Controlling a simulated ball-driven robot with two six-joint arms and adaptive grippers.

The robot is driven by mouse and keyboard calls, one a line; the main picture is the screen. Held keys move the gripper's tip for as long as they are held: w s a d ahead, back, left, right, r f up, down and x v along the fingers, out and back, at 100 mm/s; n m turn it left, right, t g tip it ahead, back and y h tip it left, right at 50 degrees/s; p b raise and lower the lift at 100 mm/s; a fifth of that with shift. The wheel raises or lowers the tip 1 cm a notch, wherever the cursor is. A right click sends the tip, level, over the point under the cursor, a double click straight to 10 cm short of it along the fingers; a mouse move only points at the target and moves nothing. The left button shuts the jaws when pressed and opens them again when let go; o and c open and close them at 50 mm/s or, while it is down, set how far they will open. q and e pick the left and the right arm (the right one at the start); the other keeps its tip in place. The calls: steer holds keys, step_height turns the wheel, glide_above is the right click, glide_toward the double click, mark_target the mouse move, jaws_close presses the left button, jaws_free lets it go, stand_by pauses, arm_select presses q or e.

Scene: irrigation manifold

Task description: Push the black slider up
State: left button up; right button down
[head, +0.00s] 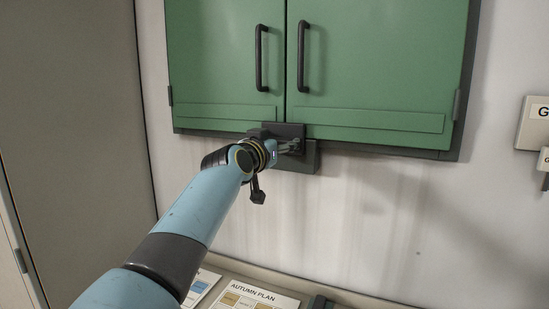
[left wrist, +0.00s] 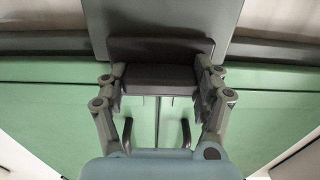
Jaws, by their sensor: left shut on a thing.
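The black slider (head: 284,130) is a dark block at the bottom middle of the green cabinet, overlapping the lower edge of its doors. It sits against a dark backing plate (head: 306,160) that reaches below the cabinet. My left gripper (head: 292,147) is at the slider, and my wrist hides part of it in the head view. In the left wrist view, the fingers of my left gripper (left wrist: 161,84) stand on both sides of the dark slider block (left wrist: 160,77) and are shut on it. My right gripper is not in view.
The green cabinet doors (head: 380,60) are closed, with two black upright handles (head: 303,55). Below, a ledge holds an AUTUMN PLAN sheet (head: 253,296). A sign (head: 534,124) hangs at the right. The wall under the cabinet is mostly clear.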

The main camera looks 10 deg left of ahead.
arm_select(q)
steer(key=shift+r, duration=0.4)
steer(key=o, duration=1.5)
steer(key=shift+w, duration=0.1)
steer(key=shift+o, duration=1)
steer(key=shift+f, duration=0.2)
steer(key=shift+s, duration=0.2)
steer(key=s+a, duration=0.2)
steer(key=s, duration=0.9)
steer(key=shift+s+a, duration=0.15)
steer(key=shift+s, duration=0.05)
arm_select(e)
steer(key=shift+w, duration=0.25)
arm_select(q)
steer(key=shift+f, duration=0.1)
